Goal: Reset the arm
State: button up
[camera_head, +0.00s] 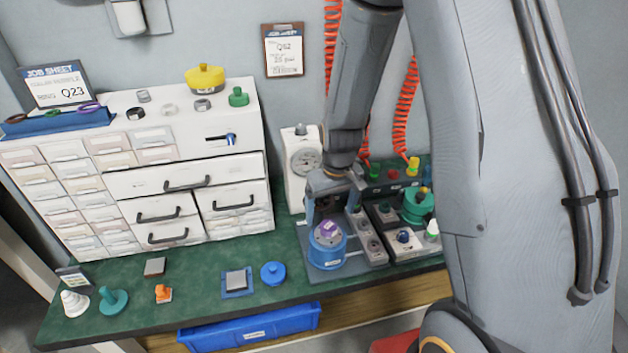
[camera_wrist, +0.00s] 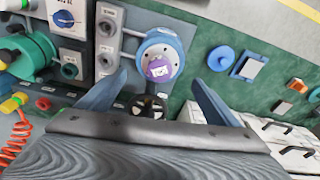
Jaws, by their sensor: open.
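My arm (camera_head: 362,80) reaches down from the upper right in the head view. My gripper (camera_head: 334,204) points down over the test rig at the back of the green bench. In the wrist view its two blue-grey fingers (camera_wrist: 160,84) are spread apart with nothing held between them. A blue round holder (camera_head: 326,255) with a purple-topped part (camera_head: 328,231) stands just beyond and below the fingers. The same purple part shows in the wrist view (camera_wrist: 158,70), apart from both fingers.
A white drawer cabinet (camera_head: 190,183) stands left of the rig, and a dial gauge (camera_head: 307,160) stands behind it. Control boxes and a green fixture (camera_head: 416,208) lie to the right. Loose parts, including a blue knob (camera_head: 273,273), sit on the bench's left half. Red coiled hoses (camera_head: 405,105) hang behind.

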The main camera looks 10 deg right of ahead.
jog(key=s+r+m, duration=0.1)
jog(key=s+r, duration=1.2)
jog(key=s, duration=0.3)
jog(key=shift+s+g, duration=0.15)
jog(key=shift+g, duration=0.15)
jog(key=shift+a+r, duration=0.1)
jog(key=shift+c, duration=0.4)
